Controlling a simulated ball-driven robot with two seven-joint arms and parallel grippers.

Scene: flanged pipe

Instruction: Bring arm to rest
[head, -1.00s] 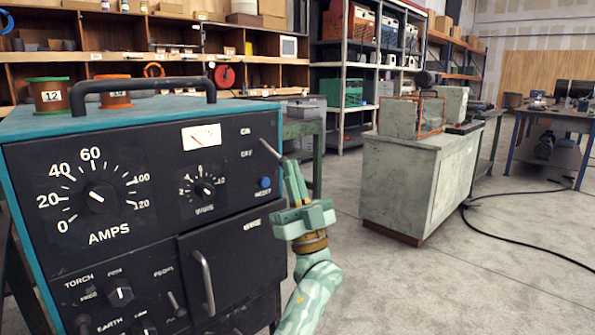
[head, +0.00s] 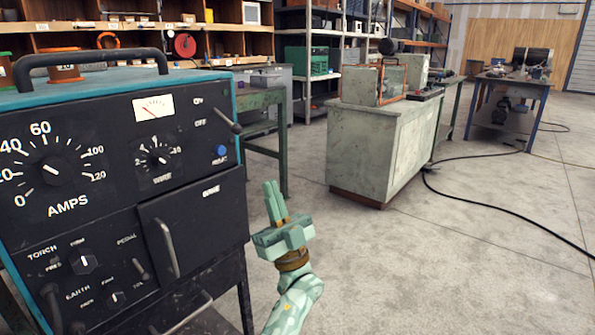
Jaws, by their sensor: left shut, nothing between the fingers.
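My left gripper (head: 271,186) is shut and empty, its fingers together and pointing up. It stands in free air to the right of the black front panel of the welding machine (head: 85,215). Its fingertips are below and right of the switch lever (head: 226,121) at the panel's upper right edge, with a clear gap in the picture. The lever slants down to the right, below the ON mark and beside the OFF mark. My right gripper is not in view.
A green metal table (head: 262,100) stands behind the machine. A grey-green cabinet (head: 375,150) stands further back, with a workbench (head: 512,85) at the far right. A black cable (head: 500,212) lies on the floor.

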